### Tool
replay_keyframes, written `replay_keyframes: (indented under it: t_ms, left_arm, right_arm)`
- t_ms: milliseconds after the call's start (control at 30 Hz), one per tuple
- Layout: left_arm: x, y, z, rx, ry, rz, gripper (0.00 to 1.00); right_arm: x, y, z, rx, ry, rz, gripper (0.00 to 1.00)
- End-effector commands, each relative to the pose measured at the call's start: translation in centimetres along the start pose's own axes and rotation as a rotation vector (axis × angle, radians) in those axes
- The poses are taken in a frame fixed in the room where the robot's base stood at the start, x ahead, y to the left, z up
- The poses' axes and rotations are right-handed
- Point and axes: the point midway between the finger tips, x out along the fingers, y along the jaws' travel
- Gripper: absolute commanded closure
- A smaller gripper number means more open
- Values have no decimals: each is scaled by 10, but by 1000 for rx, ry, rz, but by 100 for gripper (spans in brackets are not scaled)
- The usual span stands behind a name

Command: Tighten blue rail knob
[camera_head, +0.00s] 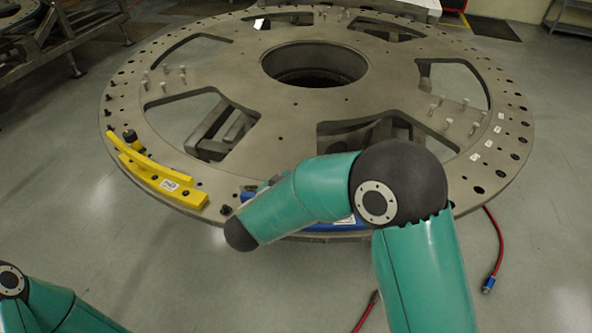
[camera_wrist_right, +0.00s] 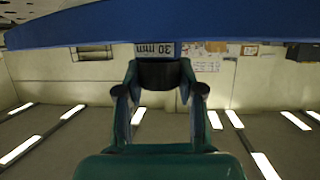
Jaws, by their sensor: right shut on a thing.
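The blue rail (camera_head: 348,228) lies along the near edge of the turret plate (camera_head: 290,120), mostly hidden behind my right arm. In the right wrist view the blue rail (camera_wrist_right: 90,26) runs across the top, with a "30 mm" label beside the knob. A dark knob (camera_wrist_right: 160,76) sits under the rail, between the fingers of my right gripper (camera_wrist_right: 160,70). The gripper is shut on it. The head view hides this gripper and the knob behind the arm. Of my left arm only a part shows at the lower left; its gripper is out of frame.
A yellow rail (camera_head: 147,172) with a black knob (camera_head: 130,136) is on the plate's left edge. Upright pins and bolt holes line the plate. Red hoses (camera_head: 497,245) trail on the floor at the right. The near floor at left is clear.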

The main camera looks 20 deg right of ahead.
Motion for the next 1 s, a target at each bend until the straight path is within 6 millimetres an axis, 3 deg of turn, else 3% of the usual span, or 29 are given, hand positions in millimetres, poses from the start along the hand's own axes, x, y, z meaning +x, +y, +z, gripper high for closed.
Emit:
replay_keyframes:
  t_ms: [33,400,1000]
  left_arm:
    - [-11,4,0,0,0,0,60]
    - [-40,15,0,0,0,0,60]
    - [-51,18,0,0,0,0,60]
  right_arm:
    - [-2,-2,-4,16,0,41,97]
    - [0,0,-3,154,0,368,97]
    - [1,1,-1,302,1,725,97]
